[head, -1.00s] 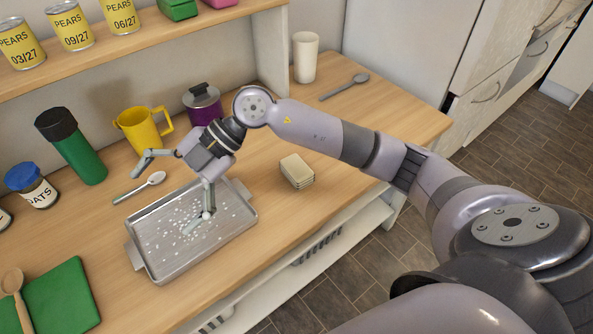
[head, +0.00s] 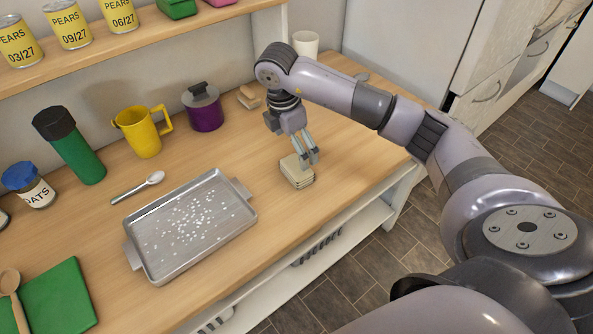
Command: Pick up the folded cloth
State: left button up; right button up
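The folded cloth (head: 295,175), a small cream stack of layers, lies on the wooden counter to the right of the metal tray. My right gripper (head: 310,161) points down at the cloth, its fingertips overlapping the cloth's upper right part in the head view. The two fingers appear close together with a narrow gap. I cannot tell whether they touch or pinch the cloth, and they hide part of it. My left gripper is not in view.
The metal tray (head: 156,270) holds scattered white bits. A white cup (head: 305,42) is partly hidden by my arm. The counter's front edge is close to the cloth.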

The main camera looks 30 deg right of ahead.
aim_at(296, 165)
jog(key=f, duration=0.5)
jog(key=d+f+p, duration=0.1)
jog(key=f, duration=0.2)
jog(key=shift+w+f, duration=0.15)
jog(key=shift+f, duration=0.15)
jog(key=shift+c, duration=0.3)
jog(key=c, duration=1.1)
